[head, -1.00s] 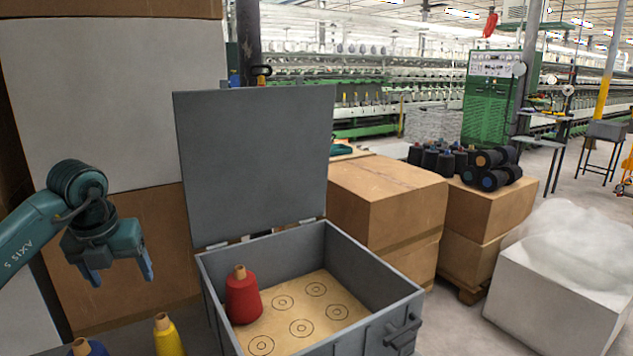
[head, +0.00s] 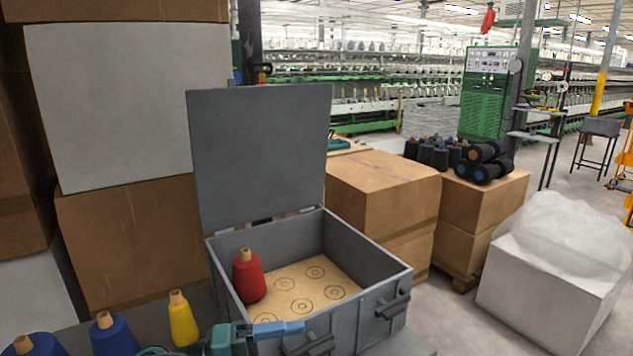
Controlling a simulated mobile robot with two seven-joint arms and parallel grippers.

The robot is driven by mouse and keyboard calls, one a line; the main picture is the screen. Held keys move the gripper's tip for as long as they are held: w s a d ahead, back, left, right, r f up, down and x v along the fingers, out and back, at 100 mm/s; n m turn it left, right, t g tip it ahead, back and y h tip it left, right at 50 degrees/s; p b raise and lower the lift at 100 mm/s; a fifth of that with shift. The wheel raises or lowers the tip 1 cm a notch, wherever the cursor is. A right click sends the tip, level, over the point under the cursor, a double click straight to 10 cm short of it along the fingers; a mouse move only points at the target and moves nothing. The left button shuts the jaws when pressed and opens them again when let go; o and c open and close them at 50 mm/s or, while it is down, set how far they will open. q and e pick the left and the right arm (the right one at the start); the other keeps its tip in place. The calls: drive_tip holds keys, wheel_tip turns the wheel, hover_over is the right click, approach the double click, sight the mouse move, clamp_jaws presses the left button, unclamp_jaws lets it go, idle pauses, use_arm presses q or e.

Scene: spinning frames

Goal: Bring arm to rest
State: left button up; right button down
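My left gripper (head: 287,328) is low at the bottom edge, in front of the near wall of the grey box (head: 383,262). It points right, and I see its blue finger from the side; whether it is open or shut cannot be told. Nothing is visibly held in it. Most of my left arm is cut off by the bottom edge. My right gripper is not in view. The box has its lid (head: 258,150) standing open. A red yarn cone (head: 248,280) stands upright inside, at the left of a ringed base board (head: 300,287).
A yellow cone (head: 183,322) and two blue cones (head: 112,337) stand left of the box, close to my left arm. Cardboard boxes (head: 385,195) stand behind, one bearing dark spools (head: 488,162). A white block (head: 545,297) is at right. Floor shows between it and the box.

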use_arm(q)
drive_tip(key=s+a+f+n+t+y, duration=0.2)
drive_tip(key=s+a+f+n+y, duration=0.1)
drive_tip(key=f+n, duration=0.4)
drive_tip(key=s+a+f+n+t+y+p, duration=0.1)
drive_tip(key=s+f+n+y, duration=0.5)
drive_tip(key=n, duration=0.6)
drive_tip(key=s+a+f+n+t+y, duration=0.3)
drive_tip(key=s+a+f+n+y, duration=0.2)
drive_tip(key=f+n, duration=0.3)
drive_tip(key=shift+s+a+f+n+t, duration=0.2)
drive_tip(key=shift+s+a+n+t, duration=0.2)
drive_tip(key=shift+n, duration=0.7)
